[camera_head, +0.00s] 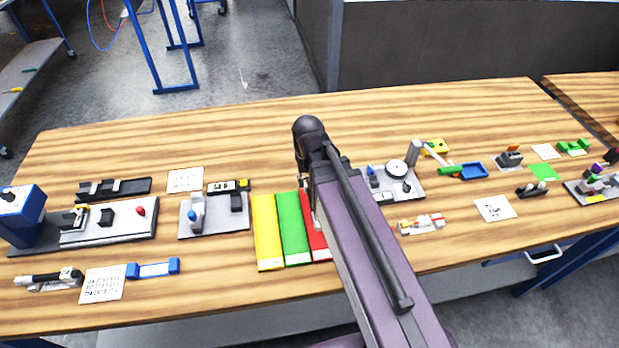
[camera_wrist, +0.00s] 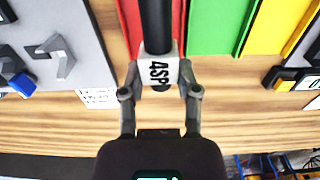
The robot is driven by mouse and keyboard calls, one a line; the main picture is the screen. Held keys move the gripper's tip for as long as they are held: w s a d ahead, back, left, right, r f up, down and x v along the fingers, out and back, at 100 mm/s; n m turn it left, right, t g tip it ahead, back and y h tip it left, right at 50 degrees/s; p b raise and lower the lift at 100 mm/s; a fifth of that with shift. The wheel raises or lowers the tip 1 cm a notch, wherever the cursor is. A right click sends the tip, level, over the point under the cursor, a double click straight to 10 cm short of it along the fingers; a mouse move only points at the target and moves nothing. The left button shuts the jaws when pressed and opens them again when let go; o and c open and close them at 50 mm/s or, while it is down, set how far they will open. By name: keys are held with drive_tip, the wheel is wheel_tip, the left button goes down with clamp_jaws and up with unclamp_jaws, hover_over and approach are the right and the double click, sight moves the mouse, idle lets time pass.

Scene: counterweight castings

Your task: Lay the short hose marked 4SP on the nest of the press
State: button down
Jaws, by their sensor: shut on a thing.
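My gripper (camera_wrist: 160,80) is shut on a short black hose (camera_wrist: 157,25), by its white sleeve marked 4SP, in the wrist view. The hose lies over the red strip (camera_wrist: 131,18) there; I cannot tell how high it is held. In the head view my arm hides most of the gripper and the hose. A blue-headed machine (camera_head: 22,215) with a grey bed (camera_head: 112,222) stands at the far left. A grey plate (camera_head: 225,224) with a blue-knobbed lever is left of the strips. I cannot tell for certain which of these is the press, or make out its nest.
Yellow (camera_head: 267,235) and green (camera_head: 294,235) strips lie beside the red one. Another plate (camera_head: 416,187) with a round dial stands right of my arm. A blue-ended block (camera_head: 153,269) and a white card (camera_head: 103,285) lie front left. The table's back edge is mostly clear.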

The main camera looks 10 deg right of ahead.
idle(0.4)
wheel_tip(320, 180, up, 11)
drive_tip(key=p, duration=1.1)
drive_tip(key=shift+s+f, duration=0.1)
drive_tip(key=shift+f, duration=0.05)
